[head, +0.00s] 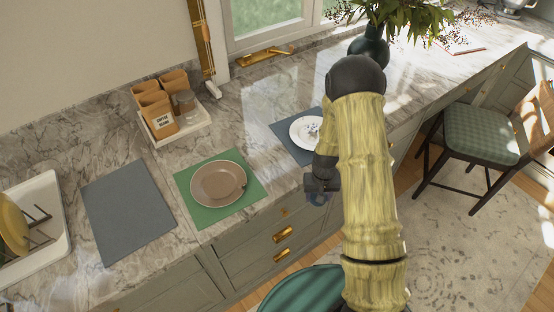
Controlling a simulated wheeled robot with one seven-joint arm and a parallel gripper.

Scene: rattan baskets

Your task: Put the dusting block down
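My gripper (321,188) is a dark shape at the end of my pale yellow arm, over the front edge of the counter, right of the green mat. A small dark blue thing (317,199) shows at its fingertips, in front of the drawers. It may be the dusting block, but it is too small and too covered to be sure. My arm hides most of the fingers, so their opening is not clear. No other thing in view looks like a dusting block.
The marble counter (249,148) holds a green mat (188,204) with a brown plate (218,181), a bare grey mat (127,212), a blue-grey mat (282,130) with a white plate (303,132), a canister tray (191,127) and a dish rack (52,255). A stool (473,143) stands right.

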